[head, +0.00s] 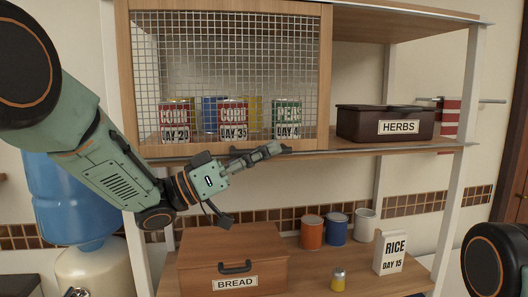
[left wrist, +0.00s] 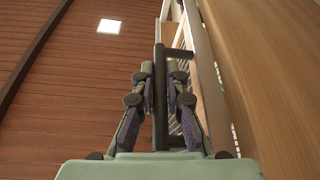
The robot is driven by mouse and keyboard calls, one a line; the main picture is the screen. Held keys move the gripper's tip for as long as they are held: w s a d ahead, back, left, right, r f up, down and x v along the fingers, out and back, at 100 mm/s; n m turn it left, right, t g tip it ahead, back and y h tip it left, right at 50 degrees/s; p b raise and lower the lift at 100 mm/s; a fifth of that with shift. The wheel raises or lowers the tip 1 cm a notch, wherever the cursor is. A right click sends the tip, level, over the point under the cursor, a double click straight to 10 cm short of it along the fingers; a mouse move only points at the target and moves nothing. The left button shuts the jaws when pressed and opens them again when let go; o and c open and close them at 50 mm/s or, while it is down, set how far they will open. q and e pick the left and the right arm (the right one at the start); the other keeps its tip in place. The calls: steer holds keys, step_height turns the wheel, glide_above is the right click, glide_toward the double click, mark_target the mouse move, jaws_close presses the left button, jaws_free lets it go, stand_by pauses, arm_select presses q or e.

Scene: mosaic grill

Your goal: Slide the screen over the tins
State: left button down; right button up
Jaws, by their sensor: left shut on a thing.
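The screen (head: 230,65) is a wire mesh in a wooden frame at the left of the upper shelf. Tins stand behind the mesh: a corn tin (head: 175,118), a second corn tin (head: 233,118) and a peas tin (head: 286,118), with blue and yellow ones behind them. My left gripper (head: 270,151) is at the screen's lower edge, shut on its dark handle. In the left wrist view the gripper's fingers (left wrist: 160,95) lie either side of the dark handle bar (left wrist: 160,60). My right gripper is out of view; only part of that arm shows at the right edge.
Below are a bread box (head: 232,258), several small tins and a rice packet (head: 390,252). A blue water bottle (head: 70,205) stands at the left.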

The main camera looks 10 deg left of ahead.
arm_select(q)
steer(key=shift+f, duration=0.15)
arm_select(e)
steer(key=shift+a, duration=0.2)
arm_select(q)
steer(key=c, duration=1.8)
jaws_free()
steer(key=o, duration=0.4)
steer(key=shift+s+a, duration=0.15)
steer(key=shift+a, duration=0.25)
steer(key=shift+o, duration=0.2)
steer(key=shift+d, duration=0.2)
steer(key=v, duration=1.2)
